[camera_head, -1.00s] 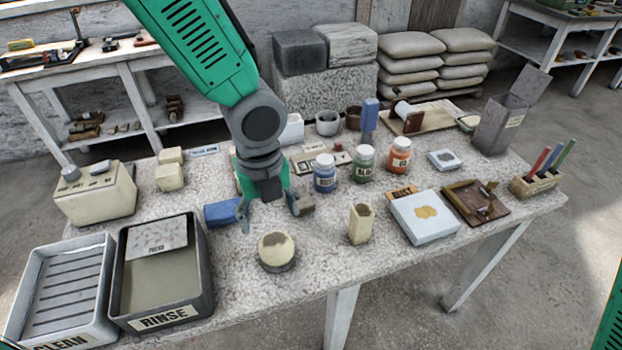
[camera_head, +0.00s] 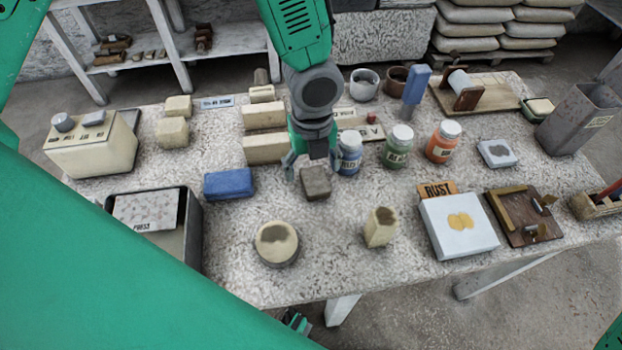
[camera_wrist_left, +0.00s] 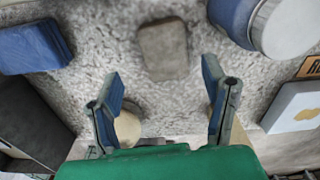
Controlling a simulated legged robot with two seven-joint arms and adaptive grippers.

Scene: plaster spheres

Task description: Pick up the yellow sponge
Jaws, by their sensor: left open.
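No clearly yellow sponge shows. Pale cream blocks (camera_head: 265,149) lie behind and left of my left gripper, and I cannot tell whether any is a sponge. A blue sponge-like block (camera_head: 229,185) lies to the left. My left gripper (camera_head: 312,170) is open and empty, pointing down over the table beside a small grey-brown block (camera_head: 316,186). In the left wrist view the block (camera_wrist_left: 163,48) lies beyond the open fingertips (camera_wrist_left: 162,72), apart from them. The blue block (camera_wrist_left: 32,47) is at upper left there.
Blue (camera_head: 348,154), green (camera_head: 398,148) and orange (camera_head: 444,142) jars stand just right of the gripper. A round pot (camera_head: 277,245) and a hollow cream block (camera_head: 381,228) stand in front. A dark tray (camera_head: 190,235) is at left. The speckled table's front is mostly clear.

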